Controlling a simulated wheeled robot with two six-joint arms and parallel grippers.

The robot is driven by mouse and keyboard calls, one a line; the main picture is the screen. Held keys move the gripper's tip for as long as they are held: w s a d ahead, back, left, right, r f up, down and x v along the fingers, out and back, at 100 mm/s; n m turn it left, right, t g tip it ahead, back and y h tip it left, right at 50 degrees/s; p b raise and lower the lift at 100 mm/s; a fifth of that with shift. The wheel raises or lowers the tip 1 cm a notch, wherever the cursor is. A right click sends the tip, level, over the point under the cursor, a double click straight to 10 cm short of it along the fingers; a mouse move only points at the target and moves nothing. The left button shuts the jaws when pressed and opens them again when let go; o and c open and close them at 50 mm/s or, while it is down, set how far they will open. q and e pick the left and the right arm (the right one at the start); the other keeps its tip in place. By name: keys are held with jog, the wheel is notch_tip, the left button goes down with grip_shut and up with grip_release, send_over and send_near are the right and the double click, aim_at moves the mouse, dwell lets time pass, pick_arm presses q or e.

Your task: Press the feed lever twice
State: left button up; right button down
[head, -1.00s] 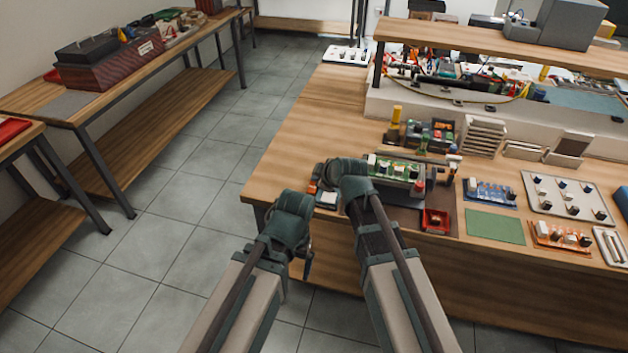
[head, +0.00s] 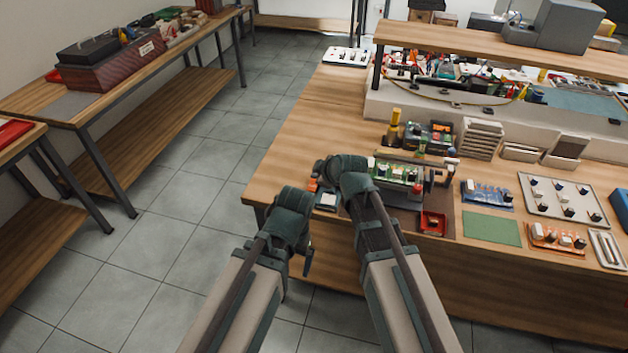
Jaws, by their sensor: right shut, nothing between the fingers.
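A green circuit board (head: 397,172) with white and dark parts sits in a holder near the bench's front left corner. A thin bar runs along behind it, and a red-topped post (head: 418,188) stands at its right end. I cannot tell which part here is the feed lever.
A red tray (head: 433,223) lies right of my right forearm. A green mat (head: 491,229), a blue board (head: 487,193) and an orange board (head: 556,237) lie further right. A yellow-topped bottle (head: 394,124) stands behind. The bench's left part and the floor aisle are clear.

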notch_tip(320, 180, up, 5)
jog(key=p, duration=0.5)
jog(key=shift+r, duration=0.1)
pick_arm(q)
notch_tip(320, 180, up, 5)
jog(key=shift+r, duration=0.1)
pick_arm(e)
jog(key=shift+d, duration=0.1)
dwell(2.1)
